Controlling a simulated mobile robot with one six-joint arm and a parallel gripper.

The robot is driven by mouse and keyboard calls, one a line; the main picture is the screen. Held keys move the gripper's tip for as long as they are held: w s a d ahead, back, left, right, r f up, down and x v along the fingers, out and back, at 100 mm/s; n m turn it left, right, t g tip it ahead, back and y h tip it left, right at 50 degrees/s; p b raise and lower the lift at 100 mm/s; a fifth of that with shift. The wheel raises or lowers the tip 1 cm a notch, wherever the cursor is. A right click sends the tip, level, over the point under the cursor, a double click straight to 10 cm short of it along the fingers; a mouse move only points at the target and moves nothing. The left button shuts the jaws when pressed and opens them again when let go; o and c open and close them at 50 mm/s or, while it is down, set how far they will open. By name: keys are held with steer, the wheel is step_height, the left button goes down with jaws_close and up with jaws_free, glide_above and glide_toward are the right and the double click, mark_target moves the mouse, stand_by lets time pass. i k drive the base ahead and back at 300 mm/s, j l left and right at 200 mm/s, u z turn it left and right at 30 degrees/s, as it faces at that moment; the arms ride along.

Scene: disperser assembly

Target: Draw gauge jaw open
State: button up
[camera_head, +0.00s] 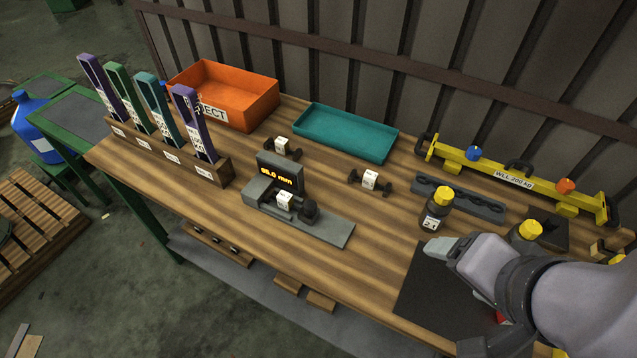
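The gauge is a grey block with a long flat base (335,232) near the middle of the bench. Its black display (280,171) shows yellow digits in mm, the first digit hard to read. A small white-labelled piece (284,201) sits on the gauge, between a grey upright block (260,190) and a dark rounded knob (309,209). Which part is the sliding jaw, and how wide it stands, I cannot tell. My gripper (440,247) is at the right, well away from the gauge, over the edge of a black mat. Its fingers are not clear enough to show open or shut.
Two dark parts with white labels (282,147) (370,181) lie behind the gauge. An orange bin (265,105), teal tray (345,133) and wooden rack (215,170) of coloured handles stand around. A yellow-capped bottle (436,211) stands between my gripper and the back.

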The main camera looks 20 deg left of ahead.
mark_target(312, 212)
steer(key=u, duration=1.2)
